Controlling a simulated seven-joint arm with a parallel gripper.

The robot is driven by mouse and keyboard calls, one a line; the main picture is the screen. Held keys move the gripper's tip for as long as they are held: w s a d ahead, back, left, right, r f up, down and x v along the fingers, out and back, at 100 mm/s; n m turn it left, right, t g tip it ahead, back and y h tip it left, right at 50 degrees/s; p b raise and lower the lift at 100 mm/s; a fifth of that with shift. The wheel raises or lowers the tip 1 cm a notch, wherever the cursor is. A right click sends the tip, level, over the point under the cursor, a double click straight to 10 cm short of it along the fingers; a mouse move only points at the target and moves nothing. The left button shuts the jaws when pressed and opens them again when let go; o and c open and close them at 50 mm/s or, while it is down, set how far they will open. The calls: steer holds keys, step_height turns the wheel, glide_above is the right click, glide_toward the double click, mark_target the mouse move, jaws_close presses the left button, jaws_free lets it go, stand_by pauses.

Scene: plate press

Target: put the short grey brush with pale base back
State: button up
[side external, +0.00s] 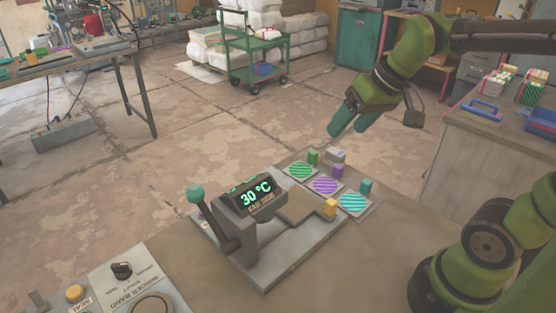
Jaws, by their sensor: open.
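A small grey block with a paler lower part (335,156), which looks like the short grey brush, sits at the back of the press area, between the green block and the purple block. It is too small to make out bristles. My gripper (348,131) has teal fingers, spread apart and empty, and hangs in the air above and behind the small blocks, apart from them.
Striped green (300,170), purple (325,186) and teal (353,202) discs lie on square pads beside the press.

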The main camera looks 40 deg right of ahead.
steer(key=s+a+f+m+t+y, duration=0.1)
steer(key=s+a, duration=0.2)
steer(key=s, duration=0.3)
steer(key=shift+a+f+t, duration=0.25)
steer(key=shift+t, duration=0.05)
